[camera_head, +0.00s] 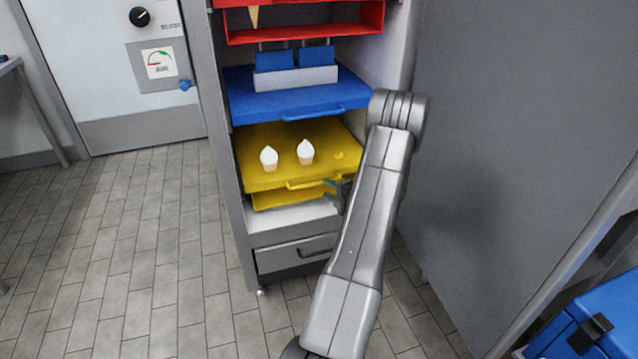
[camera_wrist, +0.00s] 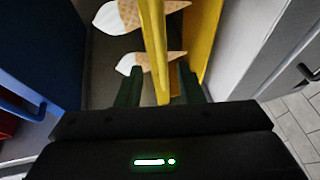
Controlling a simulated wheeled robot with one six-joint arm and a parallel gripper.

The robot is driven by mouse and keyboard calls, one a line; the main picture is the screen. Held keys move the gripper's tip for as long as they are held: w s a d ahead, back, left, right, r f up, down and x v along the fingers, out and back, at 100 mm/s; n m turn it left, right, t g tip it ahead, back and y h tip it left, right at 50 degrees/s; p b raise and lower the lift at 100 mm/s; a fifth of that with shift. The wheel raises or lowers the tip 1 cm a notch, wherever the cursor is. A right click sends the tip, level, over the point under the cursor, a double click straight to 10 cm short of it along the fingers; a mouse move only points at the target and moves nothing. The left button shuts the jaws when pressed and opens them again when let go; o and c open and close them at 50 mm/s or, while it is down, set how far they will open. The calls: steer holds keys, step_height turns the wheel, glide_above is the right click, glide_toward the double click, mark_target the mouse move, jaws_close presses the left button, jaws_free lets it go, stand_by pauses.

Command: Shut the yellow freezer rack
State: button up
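The yellow freezer rack (camera_head: 272,145) is a flat shelf in the open cabinet, below the blue rack. Two white-topped cones stand on it, a left one (camera_head: 268,158) and a right one (camera_head: 305,152). Its yellow handle (camera_head: 305,184) is on the front edge. My gripper (camera_head: 338,192) is at the right end of that handle, partly hidden by my arm. In the wrist view my gripper's green fingers (camera_wrist: 159,72) are apart, with a yellow bar (camera_wrist: 153,35) of the rack between them. Gaps show beside the bar. How far the rack sticks out is hard to tell.
The blue rack (camera_head: 270,97) with its own handle is close above, and a red rack (camera_head: 305,32) is higher. Another yellow surface (camera_head: 285,198) lies just under the rack. A grey drawer (camera_head: 285,256) is below. A large grey panel (camera_head: 500,130) stands at the right. The tiled floor at left is clear.

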mark_target(317, 184)
steer(key=v, duration=0.6)
steer(key=shift+s+d+p, duration=0.15)
steer(key=shift+s+p, duration=0.1)
steer(key=shift+p, duration=0.1)
steer(key=shift+w, duration=0.1)
steer(key=b+x, duration=0.2)
steer(key=x, duration=1.1)
steer(key=shift+w+a, duration=0.25)
steer(key=shift+a, duration=0.05)
steer(key=shift+s, duration=0.1)
